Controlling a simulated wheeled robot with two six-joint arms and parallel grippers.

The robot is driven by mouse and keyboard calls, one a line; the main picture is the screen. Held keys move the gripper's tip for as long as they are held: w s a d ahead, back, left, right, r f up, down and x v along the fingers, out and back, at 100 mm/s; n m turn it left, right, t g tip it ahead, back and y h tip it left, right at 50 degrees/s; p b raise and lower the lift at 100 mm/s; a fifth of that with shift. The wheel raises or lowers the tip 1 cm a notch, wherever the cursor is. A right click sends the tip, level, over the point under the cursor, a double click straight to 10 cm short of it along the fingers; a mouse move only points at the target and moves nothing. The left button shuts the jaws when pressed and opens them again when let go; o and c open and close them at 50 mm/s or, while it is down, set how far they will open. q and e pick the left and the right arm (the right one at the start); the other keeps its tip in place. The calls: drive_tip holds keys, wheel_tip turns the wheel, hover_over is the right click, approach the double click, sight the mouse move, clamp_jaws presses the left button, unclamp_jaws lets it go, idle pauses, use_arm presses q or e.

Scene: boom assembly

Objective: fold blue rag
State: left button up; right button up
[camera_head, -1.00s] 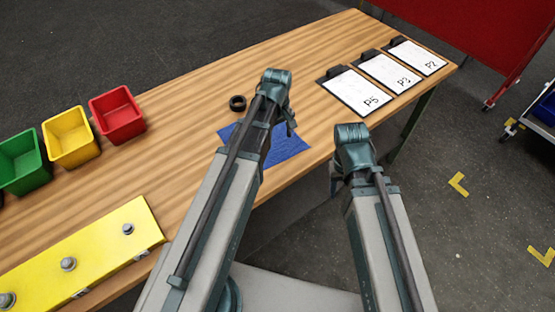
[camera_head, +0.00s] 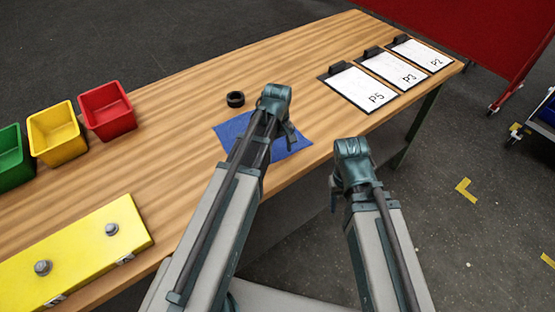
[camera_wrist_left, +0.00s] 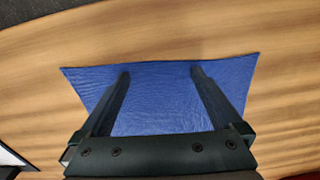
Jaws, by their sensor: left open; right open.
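The blue rag (camera_head: 232,130) lies flat and spread on the wooden table, near its front edge. My left arm crosses over it in the head view and hides its middle. In the left wrist view the rag (camera_wrist_left: 160,100) fills the space between and around the two fingers of my left gripper (camera_wrist_left: 160,72). The left gripper is open and empty above the rag; I cannot tell whether the tips touch it. In the head view the left gripper (camera_head: 289,138) is partly hidden by its wrist. My right gripper (camera_head: 334,190) is open, off the table's front edge, right of the rag.
A black ring (camera_head: 235,99) lies just behind the rag. Red (camera_head: 107,112), yellow (camera_head: 57,134) and green (camera_head: 10,152) bins stand at the left. A yellow block with knobs (camera_head: 75,255) is at the front left. Clipboards (camera_head: 362,88) lie at the right.

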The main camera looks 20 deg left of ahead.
use_arm(q)
clamp_jaws()
idle(1.0)
